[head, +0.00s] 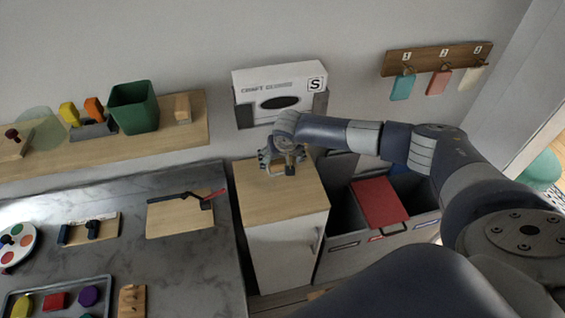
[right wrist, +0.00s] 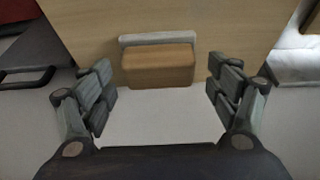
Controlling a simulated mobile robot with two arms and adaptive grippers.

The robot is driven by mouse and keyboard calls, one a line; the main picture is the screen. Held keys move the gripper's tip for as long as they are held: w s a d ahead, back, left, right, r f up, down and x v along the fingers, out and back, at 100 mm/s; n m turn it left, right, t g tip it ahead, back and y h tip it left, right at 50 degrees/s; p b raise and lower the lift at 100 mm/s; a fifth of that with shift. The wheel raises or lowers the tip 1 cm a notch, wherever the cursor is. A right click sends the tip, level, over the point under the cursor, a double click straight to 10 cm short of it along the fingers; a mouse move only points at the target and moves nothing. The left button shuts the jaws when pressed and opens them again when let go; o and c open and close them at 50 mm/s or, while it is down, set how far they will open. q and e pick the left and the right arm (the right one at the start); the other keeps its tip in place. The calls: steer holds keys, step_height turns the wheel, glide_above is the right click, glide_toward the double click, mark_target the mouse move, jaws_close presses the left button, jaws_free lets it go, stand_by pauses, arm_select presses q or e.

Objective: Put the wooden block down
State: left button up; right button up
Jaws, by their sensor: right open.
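The wooden block (right wrist: 158,68) is a brown block with a pale grey strip along its far side. In the right wrist view it lies between the spread fingers of my right gripper (right wrist: 164,92), with a gap on both sides. In the head view my right gripper (head: 283,163) is open over the back part of the wooden cabinet top (head: 295,197). A small brown part of the block shows at the fingers there, mostly hidden by them. The block appears to be on the cabinet top, but contact is hard to see. My left gripper is not in view.
A white tissue-like box (head: 280,90) is on the wall behind. Bins with a red panel (head: 379,203) stand right of the cabinet. A marble counter (head: 130,262) with boards and trays is left. A shelf (head: 90,147) holds a green bin (head: 134,106). The cabinet top's front is clear.

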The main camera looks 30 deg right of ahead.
steer(key=shift+r, duration=0.25)
steer(key=shift+b+v, duration=1.1)
steer(key=shift+v, duration=0.05)
steer(key=s+a+b, duration=0.1)
steer(key=s, duration=0.2)
steer(key=s+b, duration=0.1)
steer(key=s, duration=0.3)
steer(key=s+a+b, duration=0.1)
steer(key=s+b, duration=0.1)
steer(key=s, duration=0.1)
steer(key=shift+s+a+r, duration=0.1)
steer(key=shift+s+a, duration=0.05)
steer(key=shift+a, duration=0.25)
steer(key=shift+s+a+r, duration=0.15)
steer(key=shift+s, duration=0.6)
